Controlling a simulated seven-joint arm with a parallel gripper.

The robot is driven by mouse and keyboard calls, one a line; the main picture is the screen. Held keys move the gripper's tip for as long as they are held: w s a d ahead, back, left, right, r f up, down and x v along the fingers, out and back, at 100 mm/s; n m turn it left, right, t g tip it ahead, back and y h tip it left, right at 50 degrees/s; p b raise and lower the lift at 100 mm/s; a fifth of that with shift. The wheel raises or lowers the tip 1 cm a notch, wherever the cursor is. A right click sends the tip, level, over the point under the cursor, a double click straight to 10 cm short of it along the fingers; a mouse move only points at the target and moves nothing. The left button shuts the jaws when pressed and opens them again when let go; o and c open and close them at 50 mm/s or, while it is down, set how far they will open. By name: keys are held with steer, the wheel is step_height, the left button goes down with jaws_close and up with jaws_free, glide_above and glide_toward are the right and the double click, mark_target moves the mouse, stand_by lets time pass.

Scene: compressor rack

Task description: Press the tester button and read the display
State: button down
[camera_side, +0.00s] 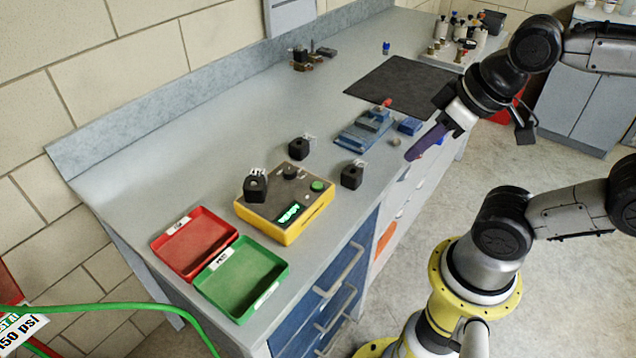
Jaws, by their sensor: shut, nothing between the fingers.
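The yellow tester (275,225) sits on the grey bench near its front edge. Its top is dark and carries a green button (317,186) at the right. A display (290,214) on the tester shows green lit characters that seem to read "READY". A black block with light metal prongs (255,186) sits on the tester's top left. My gripper (412,156) is shut, with purple fingers pointing down left. It is apart from the tester, to its right, near the bench's front edge.
A red tray (165,244) and a green tray (275,278) lie left of the tester. Black blocks (299,147) (352,175) stand behind and right of it. A blue fixture (350,138) and a dark mat (365,88) lie farther back. The bench's left rear is clear.

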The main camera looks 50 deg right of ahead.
stand_by(0.8)
steer(key=w+d+r+m+t+h, duration=0.2)
steer(key=w+d+r+m+t, duration=0.1)
steer(key=w+m, duration=0.3)
steer(key=m+y, duration=0.2)
steer(key=y, duration=0.1)
glide_above(317, 186)
steer(key=s, duration=0.1)
step_height(317, 186, down, 8)
steer(key=shift+d+t, duration=0.15)
steer(key=shift+t, duration=0.15)
steer(key=shift+f, duration=0.15)
steer(key=shift+f, duration=4.15)
